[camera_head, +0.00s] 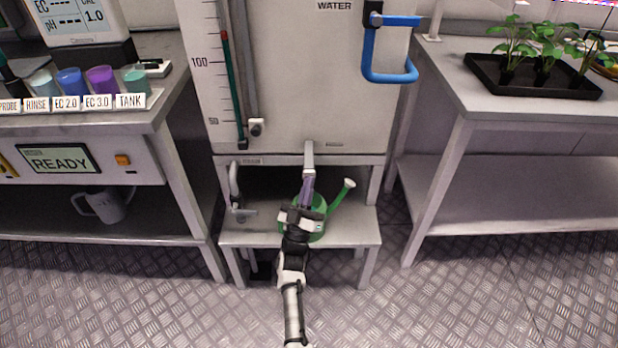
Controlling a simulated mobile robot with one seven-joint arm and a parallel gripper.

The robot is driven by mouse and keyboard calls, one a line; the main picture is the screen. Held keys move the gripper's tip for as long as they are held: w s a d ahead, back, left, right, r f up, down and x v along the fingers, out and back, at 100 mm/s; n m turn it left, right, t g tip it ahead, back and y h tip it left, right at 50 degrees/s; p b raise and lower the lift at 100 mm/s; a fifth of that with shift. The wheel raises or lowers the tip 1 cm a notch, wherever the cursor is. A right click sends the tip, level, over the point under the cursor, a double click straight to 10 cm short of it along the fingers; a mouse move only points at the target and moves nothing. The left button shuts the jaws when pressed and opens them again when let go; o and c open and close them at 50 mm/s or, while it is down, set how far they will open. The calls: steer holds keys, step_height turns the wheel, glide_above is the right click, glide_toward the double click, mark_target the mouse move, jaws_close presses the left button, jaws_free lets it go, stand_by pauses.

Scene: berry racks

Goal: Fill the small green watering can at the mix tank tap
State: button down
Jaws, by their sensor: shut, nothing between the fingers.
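The small green watering can (318,228) stands upright on the low grey stand below the tank, its spout and pale rose pointing up and right. The white mix tank (300,90) has a pale tap spout (309,153) above the can. A purple strip (308,186) runs down from the spout towards the can; whether it is liquid or part of the tap I cannot tell. My gripper (300,212) is shut and empty, in front of the can, hiding its left and near side. Whether it touches the can is not clear.
A pipe with a valve (242,213) stands left on the stand (355,235). A blue handle pipe (391,75) sticks out from the tank. The left bench (185,100) holds cups; a grey mug (105,204) sits below. The right table (465,95) holds a seedling tray. Front floor is clear.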

steer(key=shift+s+p, duration=0.5)
steer(key=shift+s, duration=0.45)
steer(key=shift+s, duration=0.15)
steer(key=s+p, duration=0.2)
steer(key=s, duration=0.2)
steer(key=shift+s, duration=0.35)
